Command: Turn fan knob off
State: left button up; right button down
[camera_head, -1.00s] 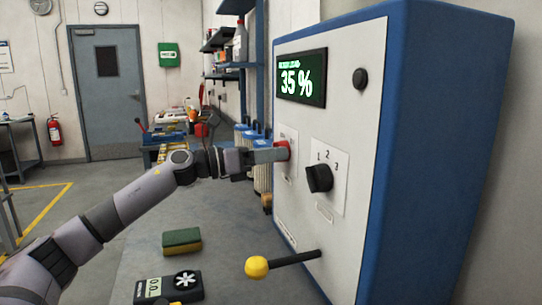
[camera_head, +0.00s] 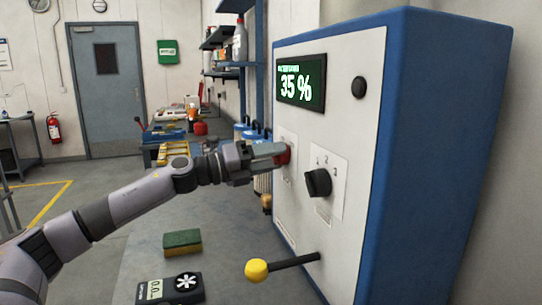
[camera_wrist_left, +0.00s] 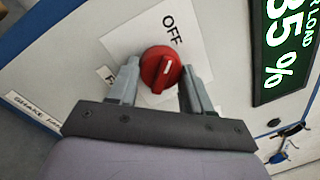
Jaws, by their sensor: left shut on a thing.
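The red fan knob (camera_head: 285,153) is on the white front panel of the blue cabinet, below the display. My left gripper (camera_head: 280,151) reaches the panel from the left. In the left wrist view its grey fingers (camera_wrist_left: 160,84) stand on either side of the knob, shut on it. A second label beside the knob is partly hidden by a finger. My right gripper is not in view.
The display (camera_head: 301,80) reads 35 %. A black selector knob (camera_head: 318,183) marked with numbers is to the right of the red knob. A yellow-ended lever (camera_head: 257,270) sticks out below. A sponge (camera_head: 182,242) and a meter (camera_head: 170,288) lie at the lower left.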

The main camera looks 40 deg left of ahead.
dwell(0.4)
pick_arm(q)
jog(key=o, duration=1)
jog(key=shift+o, duration=0.2)
jog(key=shift+s+a+f, duration=0.1)
jog(key=shift+s, duration=0.05)
jog(key=b+v, duration=0.1)
jog(key=v, duration=0.5)
jog(key=shift+s+a+b, duration=0.2)
jog(key=shift+s+b, duration=0.2)
